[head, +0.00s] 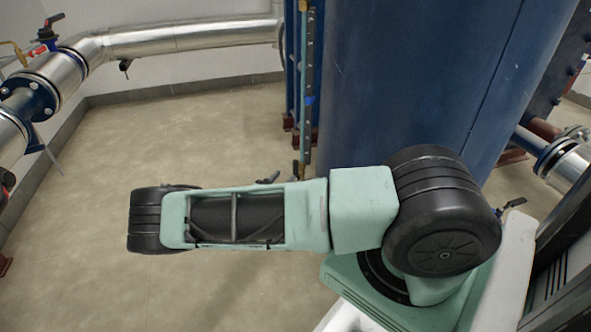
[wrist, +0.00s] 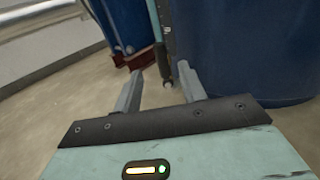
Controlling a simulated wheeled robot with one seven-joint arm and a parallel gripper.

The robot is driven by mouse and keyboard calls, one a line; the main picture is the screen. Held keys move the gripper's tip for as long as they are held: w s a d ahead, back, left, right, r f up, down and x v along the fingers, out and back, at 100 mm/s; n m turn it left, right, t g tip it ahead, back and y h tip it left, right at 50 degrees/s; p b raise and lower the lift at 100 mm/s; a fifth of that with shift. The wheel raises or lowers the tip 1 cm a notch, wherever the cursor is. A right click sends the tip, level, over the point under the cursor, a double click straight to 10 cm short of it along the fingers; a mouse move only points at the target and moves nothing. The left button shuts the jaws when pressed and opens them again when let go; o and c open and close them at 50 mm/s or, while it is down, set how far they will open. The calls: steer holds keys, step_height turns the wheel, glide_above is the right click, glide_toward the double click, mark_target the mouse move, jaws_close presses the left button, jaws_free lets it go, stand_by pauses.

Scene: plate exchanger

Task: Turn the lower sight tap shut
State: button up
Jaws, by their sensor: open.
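The sight gauge (head: 308,75) is a thin vertical strip beside the large blue vessel (head: 410,80) in the head view, with a small blue part partway up. The lower sight tap sits around its bottom end; a small dark lever-like piece (head: 268,178) shows just above my arm there, but I cannot tell its setting. In the wrist view, my gripper (wrist: 161,68) is open and empty, its two grey fingers pointing at the gauge's lower end (wrist: 165,72), which appears between and beyond the fingertips. My arm hides the gripper in the head view.
The blue vessel (wrist: 240,50) stands close to the right finger. Another blue body (wrist: 125,22) on a reddish foot is beyond the left finger. Silver pipes (head: 180,40) with valves run along the left and back walls. The floor (head: 150,145) at left is clear.

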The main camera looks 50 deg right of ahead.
mark_target(294, 165)
steer(key=b+x, duration=0.3)
steer(key=x, duration=0.4)
steer(key=shift+d+f, duration=0.15)
steer(key=shift+d, duration=0.25)
steer(key=shift+w+d, duration=0.25)
steer(key=shift+d, duration=0.45)
steer(key=shift+c, duration=0.3)
jaws_close()
